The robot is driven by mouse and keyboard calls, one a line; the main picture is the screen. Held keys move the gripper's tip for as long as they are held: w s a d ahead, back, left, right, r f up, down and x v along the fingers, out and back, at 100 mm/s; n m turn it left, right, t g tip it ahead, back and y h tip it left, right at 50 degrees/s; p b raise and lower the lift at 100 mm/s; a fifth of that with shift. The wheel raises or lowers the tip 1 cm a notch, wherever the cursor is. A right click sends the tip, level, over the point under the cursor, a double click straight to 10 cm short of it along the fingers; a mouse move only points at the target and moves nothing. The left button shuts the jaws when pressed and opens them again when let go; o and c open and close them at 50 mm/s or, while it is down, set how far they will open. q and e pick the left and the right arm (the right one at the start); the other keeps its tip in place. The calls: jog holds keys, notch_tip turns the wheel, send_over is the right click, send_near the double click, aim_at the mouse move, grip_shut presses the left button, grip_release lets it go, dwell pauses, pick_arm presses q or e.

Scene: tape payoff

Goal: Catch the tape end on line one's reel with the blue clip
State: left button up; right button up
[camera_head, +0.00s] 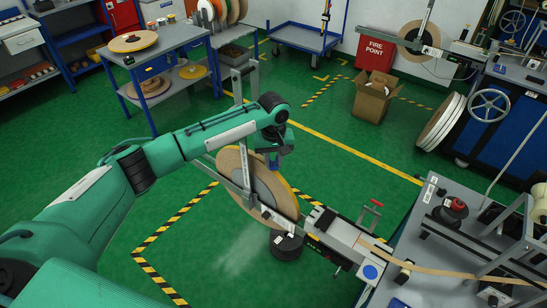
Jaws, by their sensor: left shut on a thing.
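Line one's reel appears to be the large tan reel (270,190) standing upright on a metal post and arm in the middle. My left gripper (272,157) points down at the reel's upper rim and is shut on a small blue piece, which looks like the blue clip (272,164). The clip is at or very close to the reel's edge; I cannot tell whether it touches. The tape end is too small to make out. My right gripper is not in view.
A splicing unit with a blue round button (370,272) and a tan tape strip (450,273) lie right of the reel. A grey machine table (440,245) fills the right. A blue-framed cart (150,60) stands behind left. Green floor (340,130) is open behind the reel.

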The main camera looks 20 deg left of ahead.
pick_arm(q)
jog(key=shift+f, duration=0.3)
jog(key=shift+p, duration=0.45)
dwell(0.5)
jog(key=shift+f, duration=0.15)
dwell(0.6)
notch_tip(320, 180, up, 6)
jog(key=p, duration=0.6)
jog(key=shift+p, duration=0.35)
jog(key=shift+r+p, duration=0.85)
jog(key=shift+r, duration=0.3)
jog(key=shift+f, duration=0.1)
